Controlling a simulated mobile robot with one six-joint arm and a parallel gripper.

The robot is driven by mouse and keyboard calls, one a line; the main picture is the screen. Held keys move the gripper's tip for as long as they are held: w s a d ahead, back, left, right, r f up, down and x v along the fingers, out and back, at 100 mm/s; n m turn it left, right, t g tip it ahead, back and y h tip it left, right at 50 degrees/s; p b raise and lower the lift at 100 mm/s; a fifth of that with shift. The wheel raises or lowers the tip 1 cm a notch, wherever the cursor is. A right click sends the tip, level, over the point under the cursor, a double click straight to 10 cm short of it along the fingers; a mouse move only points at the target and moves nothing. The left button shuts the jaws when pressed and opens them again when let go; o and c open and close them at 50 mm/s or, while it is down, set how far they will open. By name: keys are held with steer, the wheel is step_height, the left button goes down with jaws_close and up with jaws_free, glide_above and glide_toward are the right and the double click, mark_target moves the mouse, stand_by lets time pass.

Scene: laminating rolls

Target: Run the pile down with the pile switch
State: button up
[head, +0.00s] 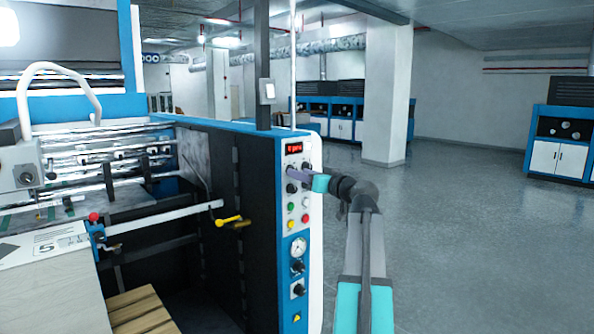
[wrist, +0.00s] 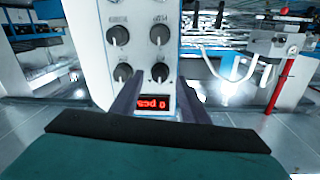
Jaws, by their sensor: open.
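The control panel (head: 297,232) is the narrow white face of the blue and dark machine. It carries a red display (head: 294,148), black knobs and coloured buttons. The wrist view shows the panel upside down, with the lit display (wrist: 154,104) and two pairs of black knobs, such as one near knob (wrist: 160,72) and one far knob (wrist: 159,35). Their small labels are too blurred to tell which is the pile switch. My gripper (head: 297,173) is open at the upper knobs; its fingers (wrist: 160,90) flank the display. I cannot tell whether they touch a knob. The pile (head: 55,292) stands at left.
A wooden pallet (head: 142,312) lies low beside the pile. A yellow handle (head: 229,221) sticks out near the machine's dark side. A gauge (head: 298,247) sits lower on the panel. A white pillar (head: 388,95) stands behind; the grey floor (head: 470,240) at right is clear.

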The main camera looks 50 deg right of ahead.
steer(key=shift+w+d, duration=0.15)
steer(key=shift+w, duration=1)
steer(key=c, duration=1)
jaws_close()
steer(key=shift+f, duration=0.1)
